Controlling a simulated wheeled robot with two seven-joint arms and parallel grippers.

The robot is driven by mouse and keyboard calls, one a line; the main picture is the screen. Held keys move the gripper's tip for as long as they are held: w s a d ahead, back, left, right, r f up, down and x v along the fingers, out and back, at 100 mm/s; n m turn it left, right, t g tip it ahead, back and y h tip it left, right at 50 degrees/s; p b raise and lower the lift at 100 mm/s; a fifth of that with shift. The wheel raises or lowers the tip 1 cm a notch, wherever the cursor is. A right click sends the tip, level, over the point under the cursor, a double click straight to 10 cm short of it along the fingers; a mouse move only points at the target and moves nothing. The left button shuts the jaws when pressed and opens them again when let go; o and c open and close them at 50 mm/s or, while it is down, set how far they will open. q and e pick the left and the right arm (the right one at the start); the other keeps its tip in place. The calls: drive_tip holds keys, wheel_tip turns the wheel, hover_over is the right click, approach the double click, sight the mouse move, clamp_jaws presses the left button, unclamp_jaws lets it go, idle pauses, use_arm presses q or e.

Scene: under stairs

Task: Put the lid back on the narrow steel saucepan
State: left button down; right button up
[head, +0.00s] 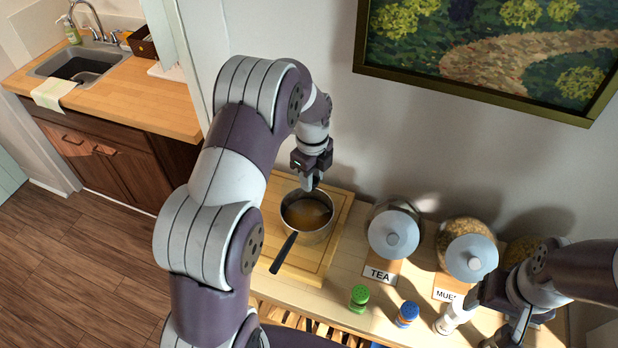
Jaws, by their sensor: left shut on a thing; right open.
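The steel saucepan (318,237) stands on a wooden board (285,263), with a yellow-brown content inside and its black handle pointing to the lower left. My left gripper (308,184) comes down from above at the pan's far side. It looks shut on the far rim, though its fingertips are small and partly hidden. My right gripper (497,318) is open at the lower right, near the counter's front edge, well apart from the pan. I cannot make out a separate saucepan lid.
A tea jar (394,236) and a muesli jar (468,257) with grey lids stand right of the board. A green-topped shaker (359,297), a blue-topped shaker (407,313) and a white container (446,321) stand in front. A framed painting (480,95) hangs behind.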

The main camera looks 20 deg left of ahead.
sight(305, 192)
use_arm(q)
drive_tip(key=shift+a+f, duration=0.2)
drive_tip(key=shift+a, duration=0.1)
drive_tip(key=shift+s+a+f+b, duration=0.2)
drive_tip(key=shift+a+f+b, duration=0.45)
drive_tip(key=shift+a+f, duration=0.2)
drive_tip(key=f+b, duration=0.1)
drive_tip(key=d+f+b, duration=0.1)
drive_tip(key=f, duration=0.1)
drive_tip(key=shift+w+b, duration=0.15)
drive_tip(key=shift+b, duration=0.2)
drive_tip(key=shift+d+f, duration=0.15)
drive_tip(key=shift+f, duration=0.4)
drive_tip(key=shift+a, duration=0.45)
drive_tip(key=shift+d, duration=0.25)
drive_tip(key=shift+f, duration=0.15)
use_arm(e)
drive_tip(key=f, duration=0.1)
drive_tip(key=a+f, duration=0.1)
drive_tip(key=f, duration=0.2)
drive_tip(key=shift+s+a+f, duration=0.1)
drive_tip(key=shift+s+a, duration=0.05)
drive_tip(key=shift+a, duration=0.1)
use_arm(q)
drive_tip(key=shift+a+f, duration=0.1)
drive_tip(key=shift+a, duration=0.1)
use_arm(e)
drive_tip(key=shift+a, duration=0.2)
